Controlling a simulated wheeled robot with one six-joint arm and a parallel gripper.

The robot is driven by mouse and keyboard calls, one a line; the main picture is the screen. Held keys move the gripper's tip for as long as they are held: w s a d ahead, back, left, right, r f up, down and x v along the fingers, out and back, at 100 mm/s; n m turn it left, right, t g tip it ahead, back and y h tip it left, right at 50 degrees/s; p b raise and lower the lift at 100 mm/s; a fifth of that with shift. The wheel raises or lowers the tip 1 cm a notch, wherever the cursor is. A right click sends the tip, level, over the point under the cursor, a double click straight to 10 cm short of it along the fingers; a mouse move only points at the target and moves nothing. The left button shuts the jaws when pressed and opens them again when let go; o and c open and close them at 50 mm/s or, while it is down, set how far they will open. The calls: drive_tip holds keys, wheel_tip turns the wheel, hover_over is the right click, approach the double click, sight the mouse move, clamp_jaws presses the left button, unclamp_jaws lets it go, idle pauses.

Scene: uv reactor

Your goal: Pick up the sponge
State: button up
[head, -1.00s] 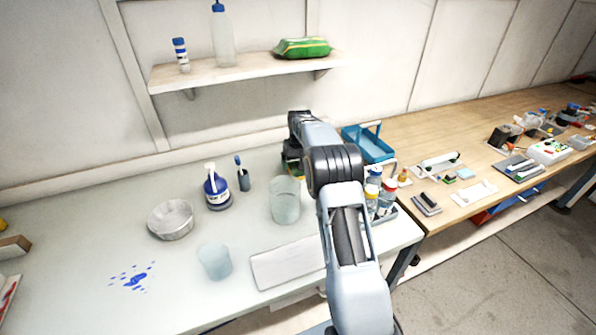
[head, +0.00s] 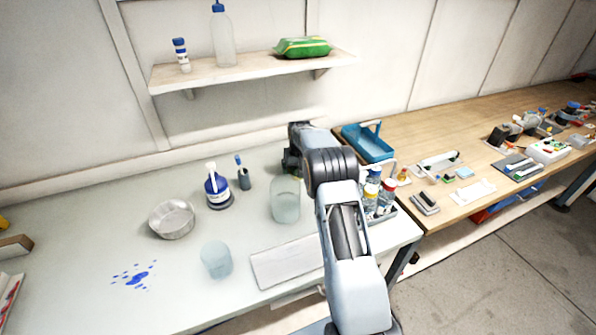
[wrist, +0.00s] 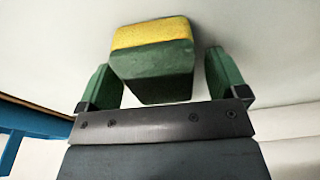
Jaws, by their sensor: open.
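The sponge (wrist: 152,36), a block with a yellow layer and a dark green layer, shows in the wrist view at the top centre. My gripper (wrist: 162,64) is open, with one green finger to the left of the sponge and one to the right. A gap shows between the sponge and each finger, wider on the right. In the head view my gripper (head: 291,160) is low over the back of the pale table, largely hidden by my arm.
A clear beaker (head: 285,199) stands just in front of my gripper. A blue tray (head: 368,144) and capped bottles (head: 386,190) are to the right. A shelf (head: 250,72) hangs above.

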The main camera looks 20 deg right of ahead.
drive_tip(key=shift+c, duration=0.3)
drive_tip(key=c, duration=0.9)
wheel_tip(320, 180, up, 10)
drive_tip(key=shift+r+b, duration=0.15)
drive_tip(key=shift+b, duration=0.25)
drive_tip(key=shift+o, duration=1.1)
drive_tip(key=shift+c, duration=1)
